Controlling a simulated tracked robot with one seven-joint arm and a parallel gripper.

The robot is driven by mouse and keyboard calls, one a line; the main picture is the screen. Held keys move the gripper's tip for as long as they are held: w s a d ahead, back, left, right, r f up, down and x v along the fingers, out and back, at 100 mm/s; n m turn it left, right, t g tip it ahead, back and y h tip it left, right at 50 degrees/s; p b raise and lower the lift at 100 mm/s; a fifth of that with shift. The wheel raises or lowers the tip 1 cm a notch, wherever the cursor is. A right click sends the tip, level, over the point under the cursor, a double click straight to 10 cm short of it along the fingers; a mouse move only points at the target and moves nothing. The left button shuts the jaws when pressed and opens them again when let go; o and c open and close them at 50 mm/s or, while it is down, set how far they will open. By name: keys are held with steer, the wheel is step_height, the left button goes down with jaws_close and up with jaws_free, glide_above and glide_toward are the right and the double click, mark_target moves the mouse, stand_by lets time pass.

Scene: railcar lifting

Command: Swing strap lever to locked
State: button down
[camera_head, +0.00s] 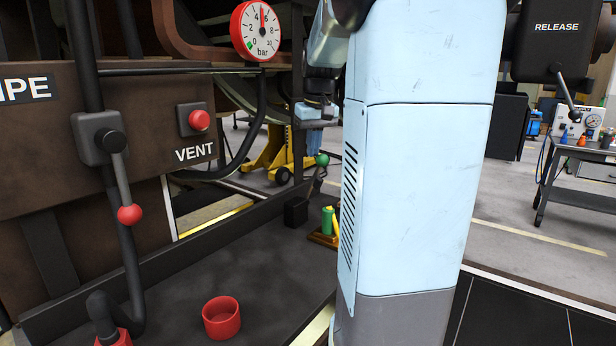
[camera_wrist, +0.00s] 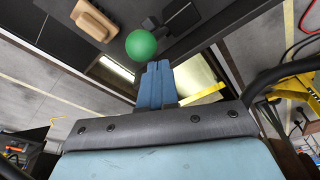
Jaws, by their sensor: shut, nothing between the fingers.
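A lever with a green ball knob (camera_head: 322,160) stands by a small dark block (camera_head: 296,211) at the far end of the dark deck. In the wrist view the green knob (camera_wrist: 141,45) is just beyond and slightly left of my fingertips. My gripper (camera_wrist: 158,64) has its blue fingers together with nothing between them. In the head view my gripper (camera_head: 314,150) points down beside the knob; I cannot tell whether they touch. No strap can be made out.
A red-knobbed lever (camera_head: 130,214), a VENT button (camera_head: 199,120) and a gauge (camera_head: 262,30) are at left. A red cup (camera_head: 221,318) sits on the deck. A tan block (camera_wrist: 94,20) lies near the knob. A RELEASE lever box (camera_head: 560,45) is at right.

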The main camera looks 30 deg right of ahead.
mark_target(326, 156)
steer(key=shift+s+d+f, duration=0.15)
steer(key=shift+s, duration=0.3)
steer(key=shift+s+d+f, duration=0.15)
steer(key=shift+s, duration=0.45)
steer(key=shift+s+d+f, duration=0.25)
steer(key=shift+s+d, duration=0.05)
steer(key=shift+s, duration=0.3)
steer(key=shift+s+f, duration=0.1)
steer(key=shift+s, duration=0.15)
